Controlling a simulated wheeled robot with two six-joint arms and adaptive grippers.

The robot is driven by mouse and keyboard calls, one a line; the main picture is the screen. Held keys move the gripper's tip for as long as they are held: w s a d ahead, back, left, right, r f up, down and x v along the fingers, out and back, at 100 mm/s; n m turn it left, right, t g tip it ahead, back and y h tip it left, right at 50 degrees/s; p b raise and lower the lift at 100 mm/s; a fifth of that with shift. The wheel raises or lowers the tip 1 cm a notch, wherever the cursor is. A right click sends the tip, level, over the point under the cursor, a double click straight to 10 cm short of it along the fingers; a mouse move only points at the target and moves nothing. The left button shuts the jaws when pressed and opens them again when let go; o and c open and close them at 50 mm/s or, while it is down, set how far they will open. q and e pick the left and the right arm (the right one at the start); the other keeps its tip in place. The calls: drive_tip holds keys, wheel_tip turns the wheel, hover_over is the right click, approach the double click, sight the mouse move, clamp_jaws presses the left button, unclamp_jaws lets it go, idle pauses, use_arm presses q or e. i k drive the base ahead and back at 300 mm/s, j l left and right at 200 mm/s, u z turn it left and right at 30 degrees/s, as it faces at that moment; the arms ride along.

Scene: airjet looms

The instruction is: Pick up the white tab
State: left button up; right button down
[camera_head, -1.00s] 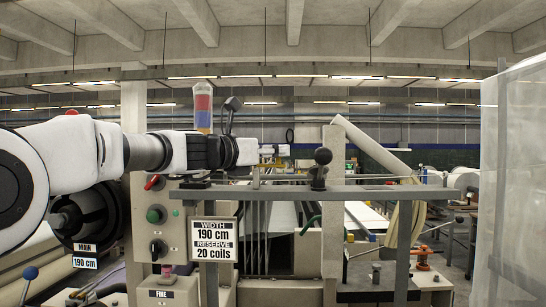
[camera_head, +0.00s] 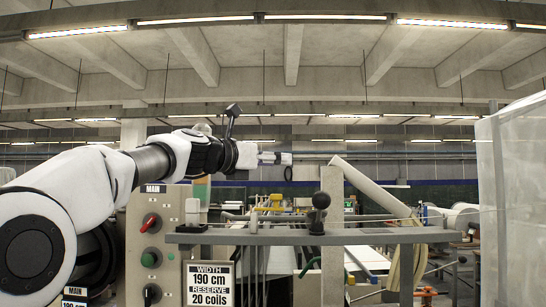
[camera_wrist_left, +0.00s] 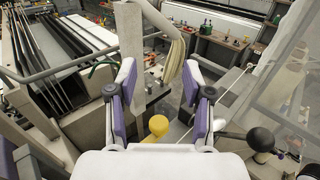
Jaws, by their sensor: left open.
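A small white upright piece (camera_head: 192,211), possibly the white tab, stands on a dark base at the left end of the grey rail in the head view. I cannot confirm it as the tab, and I cannot make it out in the left wrist view. My left gripper (camera_head: 288,158) is above the rail, to the right of this piece and apart from it. In the left wrist view, my left gripper (camera_wrist_left: 158,72) has its two purple-padded fingers wide apart, with nothing held between them. My right gripper is not in view.
The control panel (camera_head: 133,245) stands left, below my arm. The grey rail (camera_head: 270,238) carries a black ball knob (camera_head: 321,200). A pale post (camera_head: 331,188) rises near it. A yellow knob (camera_wrist_left: 158,125) lies below my fingers. A translucent sheet (camera_head: 515,200) hangs at right.

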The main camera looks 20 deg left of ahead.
sight(192, 210)
drive_tip(key=k+j, duration=0.7)
drive_tip(key=k, duration=0.2)
